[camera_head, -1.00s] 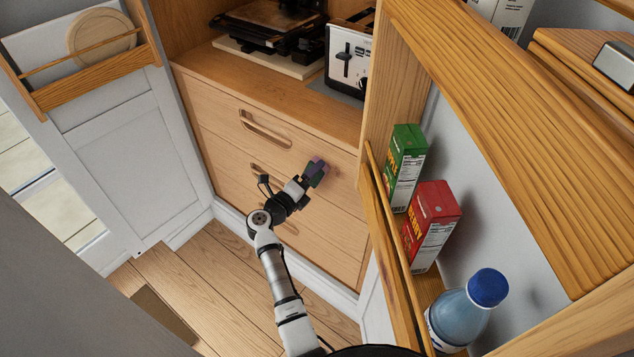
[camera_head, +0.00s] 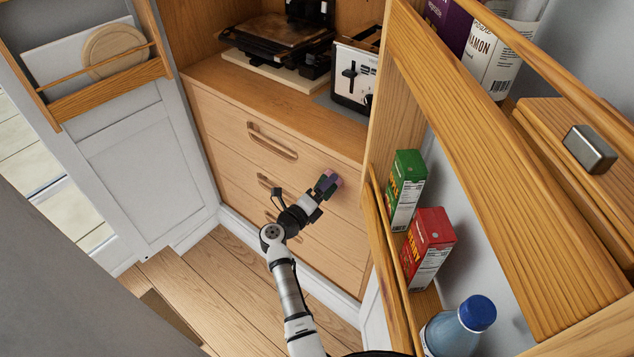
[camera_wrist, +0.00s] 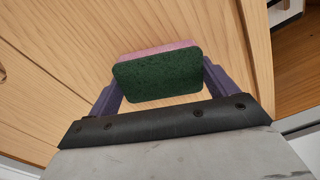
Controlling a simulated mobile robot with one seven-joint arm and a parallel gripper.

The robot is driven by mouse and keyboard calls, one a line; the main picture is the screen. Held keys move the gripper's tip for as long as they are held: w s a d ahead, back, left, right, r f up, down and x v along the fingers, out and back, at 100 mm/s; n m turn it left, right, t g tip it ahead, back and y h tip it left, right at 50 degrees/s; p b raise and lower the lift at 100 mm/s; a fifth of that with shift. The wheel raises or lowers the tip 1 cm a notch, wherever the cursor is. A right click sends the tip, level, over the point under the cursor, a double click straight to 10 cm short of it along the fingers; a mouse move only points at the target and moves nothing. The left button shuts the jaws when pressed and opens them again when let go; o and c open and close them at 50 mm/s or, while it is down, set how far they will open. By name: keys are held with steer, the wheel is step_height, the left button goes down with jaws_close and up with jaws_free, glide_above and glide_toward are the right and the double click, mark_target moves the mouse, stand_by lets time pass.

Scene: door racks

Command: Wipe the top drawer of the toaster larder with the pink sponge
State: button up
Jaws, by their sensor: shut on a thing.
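The sponge, pink on one side and dark green on the other (camera_wrist: 158,72), is between the fingers of my gripper (camera_wrist: 160,82) in the wrist view. My gripper is shut on it, with the pink side toward the wooden drawer front. In the head view the pink sponge (camera_head: 329,180) is at the right part of the top drawer (camera_head: 225,120), right of its handle (camera_head: 272,142). It is close against the front; I cannot tell if it touches. The toaster (camera_head: 353,75) stands on the larder counter above.
An open door with wooden racks (camera_head: 392,290) stands close on the right, holding a green carton (camera_head: 405,190), a red carton (camera_head: 428,245) and a blue-capped bottle (camera_head: 460,325). The other door (camera_head: 145,165) is open on the left. Lower drawers lie below.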

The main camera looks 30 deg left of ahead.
mark_target(353, 195)
steer(key=shift+s+d+p, duration=0.15)
steer(key=shift+d+p, duration=0.4)
steer(key=shift+d, duration=1.55)
steer(key=shift+s+d, duration=0.15)
steer(key=shift+d, duration=0.75)
steer(key=shift+s+d, duration=0.15)
steer(key=shift+d, duration=0.7)
steer(key=s+a, duration=0.1)
steer(key=s, duration=0.5)
steer(key=shift+s+a, duration=0.1)
steer(key=shift+s, duration=0.05)
steer(key=s, duration=0.2)
steer(key=shift+s+a, duration=0.15)
steer(key=shift+s, duration=0.2)
